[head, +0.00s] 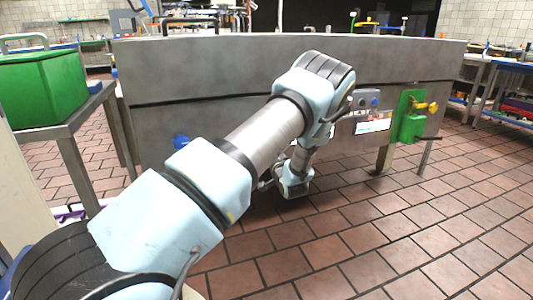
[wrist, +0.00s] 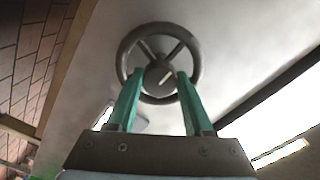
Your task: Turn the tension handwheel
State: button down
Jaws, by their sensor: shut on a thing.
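The tension handwheel (wrist: 159,29) is a dark grey round wheel with spokes and a central hub that bears a pale mark. It sits on a pale metal panel in the wrist view. My gripper (wrist: 159,77) has two green fingers, one on each side of the hub, and it is shut on the handwheel. The fingertips overlap the lower part of the wheel, and their exact contact points are hard to make out. In the head view my arm reaches to the front of the steel machine (head: 200,80), and the handwheel is hidden there.
A control panel (head: 372,124) and a green bracket with yellow knobs (head: 411,118) are on the machine's right side. A blue knob (head: 181,142) is at its lower left. A green bin (head: 45,85) stands on a table at the left. The tiled floor at right is clear.

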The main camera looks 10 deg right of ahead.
jog(key=shift+c, duration=1.4)
grip_release()
jog(key=shift+s, duration=0.15)
jog(key=s+d+p, duration=0.1)
jog(key=s, duration=0.9)
jog(key=shift+s+d, duration=0.2)
jog(key=shift+s, duration=0.05)
jog(key=a+r+n+g+h, duration=0.3)
jog(key=a+r+n+g, duration=0.15)
jog(key=a+g, duration=0.6)
jog(key=s+a+r+n+g, duration=0.2)
jog(key=s+a+r+g, duration=0.15)
jog(key=s+a, duration=0.65)
jog(key=s+a+r+n+g, duration=0.2)
jog(key=s+a+r, duration=0.2)
jog(key=s+a, duration=0.6)
notch_tip(320, 180, up, 26)
jog(key=s+d+p, duration=0.1)
jog(key=d+p, duration=0.1)
jog(key=p, duration=2.5)
jog(key=shift+s+d+y, duration=0.25)
jog(key=shift+s+y, duration=0.05)
jog(key=shift+s, duration=0.05)
